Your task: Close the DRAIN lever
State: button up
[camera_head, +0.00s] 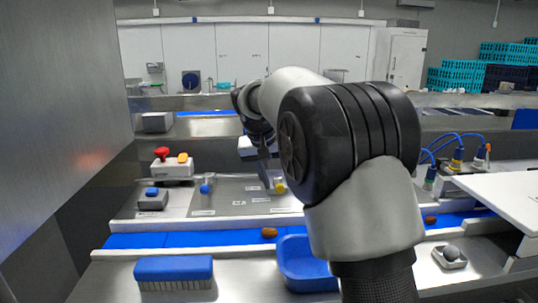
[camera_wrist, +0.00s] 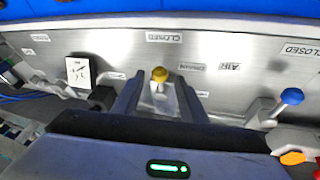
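A lever with a yellow knob (camera_wrist: 160,74) stands on the grey metal panel (camera_wrist: 120,60); the knob also shows in the head view (camera_head: 279,186). An upside-down label that seems to read DRAIN (camera_wrist: 195,67) lies beside it, and a CLOSED label (camera_wrist: 165,37) lies just past the knob. My gripper (camera_wrist: 160,95) has its two fingers apart, one on each side of the yellow-knobbed lever, with gaps visible. In the head view my gripper (camera_head: 270,175) is at this lever, partly hidden by my arm.
A blue-knobbed lever (camera_wrist: 291,96), near an AIR label (camera_wrist: 229,67), stands beside it and also shows in the head view (camera_head: 205,188). A red-and-yellow button box (camera_head: 173,168) is behind left. In front are a blue conveyor (camera_head: 190,238), blue brush (camera_head: 174,268) and blue tray (camera_head: 303,275).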

jog(key=v, duration=1.5)
jog(key=shift+s+r+p, duration=0.15)
jog(key=shift+r+p, duration=0.2)
jog(key=shift+p, duration=0.05)
jog(key=shift+a, duration=0.1)
